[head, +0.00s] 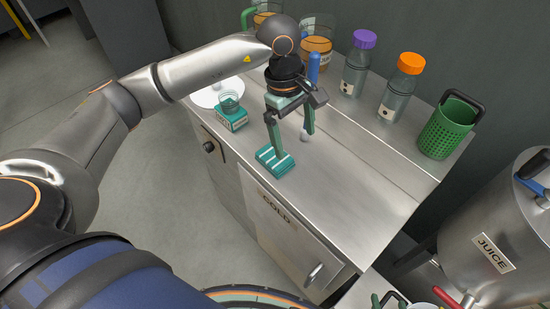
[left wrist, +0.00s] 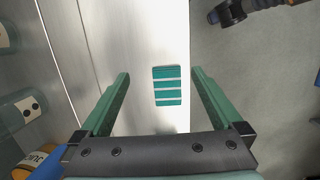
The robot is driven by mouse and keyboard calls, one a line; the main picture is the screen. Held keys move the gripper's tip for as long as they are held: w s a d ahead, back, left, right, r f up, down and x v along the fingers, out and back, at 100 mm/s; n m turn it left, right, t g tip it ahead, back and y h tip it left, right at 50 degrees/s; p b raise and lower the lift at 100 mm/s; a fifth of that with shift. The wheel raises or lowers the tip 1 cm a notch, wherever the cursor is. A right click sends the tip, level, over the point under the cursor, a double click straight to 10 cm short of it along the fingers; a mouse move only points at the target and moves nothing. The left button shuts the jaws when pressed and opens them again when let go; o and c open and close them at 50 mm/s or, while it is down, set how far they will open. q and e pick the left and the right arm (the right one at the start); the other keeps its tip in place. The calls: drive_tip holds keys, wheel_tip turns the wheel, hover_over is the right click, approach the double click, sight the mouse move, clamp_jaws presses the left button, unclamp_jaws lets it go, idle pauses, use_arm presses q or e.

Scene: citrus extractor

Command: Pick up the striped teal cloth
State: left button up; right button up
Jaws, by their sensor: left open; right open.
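The striped teal cloth (head: 273,161), teal with white bands, lies flat near the front edge of the steel counter. In the left wrist view the cloth (left wrist: 167,86) shows between the lines of the two fingers, apart from both. My left gripper (head: 291,143) is open and empty, pointing down over the counter beside the cloth. Its green fingers also show in the left wrist view (left wrist: 160,75). What seems to be my right gripper (head: 389,299) shows only in part at the bottom edge of the head view, away from the cloth.
A teal box (head: 232,119) bears a small glass (head: 229,102). Behind stand a purple-capped bottle (head: 355,72), an orange-capped bottle (head: 399,90) and a green basket (head: 447,130). A steel juice dispenser (head: 510,215) stands right. The counter right of the cloth is clear.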

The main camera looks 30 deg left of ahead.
use_arm(q)
drive_tip(key=a+y, duration=0.2)
drive_tip(key=a, duration=0.3)
hover_over(276, 159)
wheel_tip(276, 159, down, 6)
drive_tip(key=shift+r+p, duration=0.25)
drive_tip(key=shift+p, duration=0.05)
drive_tip(key=shift+w+a+f+p, duration=0.15)
drive_tip(key=shift+f+p, duration=0.05)
drive_tip(key=shift+f, duration=1.3)
drive_tip(key=shift+w+a+f+p, duration=0.15)
drive_tip(key=shift+f+p, duration=0.05)
drive_tip(key=shift+f, duration=1.25)
drive_tip(key=shift+c, duration=0.4)
drive_tip(key=c, duration=1.1)
drive_tip(key=shift+r, duration=0.15)
